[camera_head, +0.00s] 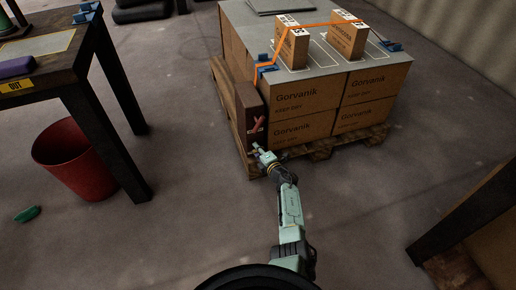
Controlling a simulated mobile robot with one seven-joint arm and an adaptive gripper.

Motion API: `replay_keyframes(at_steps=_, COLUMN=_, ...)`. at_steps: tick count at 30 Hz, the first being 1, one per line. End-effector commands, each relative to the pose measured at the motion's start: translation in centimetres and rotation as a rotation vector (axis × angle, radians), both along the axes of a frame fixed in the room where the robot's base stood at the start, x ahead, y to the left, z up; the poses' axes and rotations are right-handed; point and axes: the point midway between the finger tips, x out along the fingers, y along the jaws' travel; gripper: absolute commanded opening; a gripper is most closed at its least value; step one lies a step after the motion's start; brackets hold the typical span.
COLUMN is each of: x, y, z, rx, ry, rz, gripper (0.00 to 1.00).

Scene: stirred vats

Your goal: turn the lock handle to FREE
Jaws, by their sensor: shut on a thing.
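The lock handle (256,125) is a small red piece on the front of a dark brown box (244,108). That box stands at the left front corner of the carton stack. My gripper (258,147) is at the lower end of the handle, shut on it. The fingertips are small here and partly hide the contact. No FREE mark can be read at this size, and the handle's exact angle is hard to tell.
Cartons (302,97) stand on a wooden pallet (325,147), with an orange strap (300,27) over the top. A dark table (85,75) and a red bin (75,160) are at left. A wooden edge (465,215) is at lower right. Floor around my arm is clear.

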Motion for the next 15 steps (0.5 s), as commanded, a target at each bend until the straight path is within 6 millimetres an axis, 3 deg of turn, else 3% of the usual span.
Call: replay_keyframes(at_steps=15, x=-0.26, y=0.04, z=-0.65, rx=-0.412, ry=-0.126, rz=-0.002, gripper=0.00)
